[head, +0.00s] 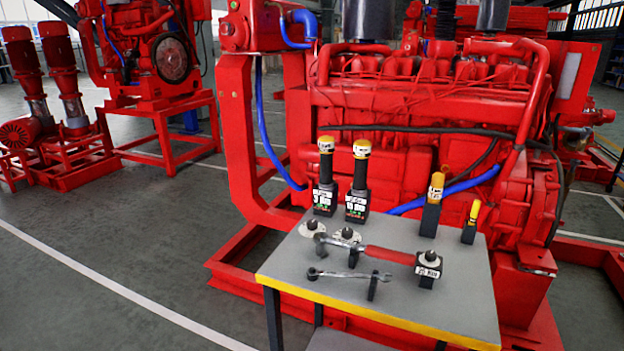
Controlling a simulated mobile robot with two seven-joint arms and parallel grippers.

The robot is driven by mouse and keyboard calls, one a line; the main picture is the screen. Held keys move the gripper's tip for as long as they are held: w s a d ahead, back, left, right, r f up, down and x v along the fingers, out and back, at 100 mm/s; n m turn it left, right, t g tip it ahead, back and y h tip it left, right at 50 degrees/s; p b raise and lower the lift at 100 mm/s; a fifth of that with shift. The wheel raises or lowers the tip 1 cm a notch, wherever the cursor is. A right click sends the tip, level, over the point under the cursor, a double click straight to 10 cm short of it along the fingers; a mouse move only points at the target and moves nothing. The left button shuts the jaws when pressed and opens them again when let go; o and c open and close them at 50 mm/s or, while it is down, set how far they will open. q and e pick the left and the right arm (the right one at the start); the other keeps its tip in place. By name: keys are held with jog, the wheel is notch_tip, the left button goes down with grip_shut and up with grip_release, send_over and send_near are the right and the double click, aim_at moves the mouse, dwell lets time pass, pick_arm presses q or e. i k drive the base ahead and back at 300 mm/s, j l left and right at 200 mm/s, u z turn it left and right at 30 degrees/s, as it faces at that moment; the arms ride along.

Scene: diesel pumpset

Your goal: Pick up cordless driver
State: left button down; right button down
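Two upright black tools with yellow tops and printed labels stand at the back left of a small grey table (290,268): a left one (324,196) and a right one (358,203). They look most like cordless drivers, but I cannot tell which one is meant. Two smaller black pieces with yellow tops stand at the back right, one taller (431,216) and one shorter (470,230). Neither of my grippers is in view.
A red-handled wrench (385,254) lies across supports in the table's middle. A metal spanner (345,275) rests on a stand in front. A large red diesel engine (400,95) stands close behind the table. Grey floor (130,255) is open to the left.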

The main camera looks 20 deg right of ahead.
aim_at(361, 150)
jog(key=z, duration=0.75)
